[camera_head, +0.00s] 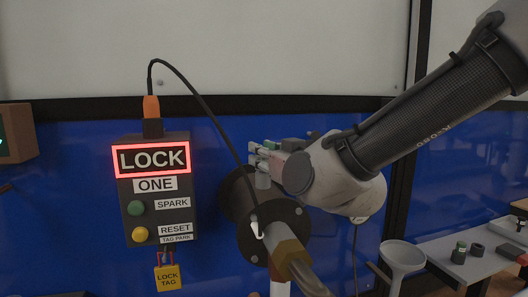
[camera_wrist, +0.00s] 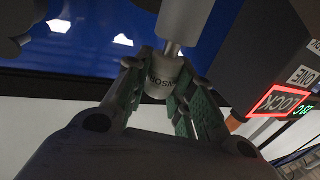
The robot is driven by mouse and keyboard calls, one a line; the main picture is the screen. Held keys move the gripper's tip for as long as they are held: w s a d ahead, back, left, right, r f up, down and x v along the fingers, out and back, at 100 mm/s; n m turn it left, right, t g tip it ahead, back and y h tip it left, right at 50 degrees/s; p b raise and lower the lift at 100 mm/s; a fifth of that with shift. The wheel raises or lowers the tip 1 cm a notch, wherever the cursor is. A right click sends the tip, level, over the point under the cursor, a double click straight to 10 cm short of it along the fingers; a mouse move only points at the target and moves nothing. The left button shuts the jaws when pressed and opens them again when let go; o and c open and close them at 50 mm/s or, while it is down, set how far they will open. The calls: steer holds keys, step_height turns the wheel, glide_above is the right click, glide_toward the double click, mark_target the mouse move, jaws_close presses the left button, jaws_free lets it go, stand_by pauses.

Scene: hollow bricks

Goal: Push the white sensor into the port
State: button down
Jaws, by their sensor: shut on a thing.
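In the head view my gripper (camera_head: 262,150) is above the dark flanged pipe (camera_head: 238,195), with a pale grey piece (camera_head: 262,181) below the fingers. The port opening is hidden there.
A lock box (camera_head: 155,190) with a red-lit LOCK sign, buttons and a yellow tag (camera_head: 168,278) stands left of the pipe. A black cable (camera_head: 205,105) arcs from its orange plug (camera_head: 151,106) to the pipe. A grey funnel (camera_head: 402,257) and a side table (camera_head: 455,240) are at right.

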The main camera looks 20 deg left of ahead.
steer(key=shift+f, duration=0.15)
steer(key=c, duration=1.1)
jaws_free()
steer(key=v, duration=1.2)
steer(key=shift+s, duration=0.1)
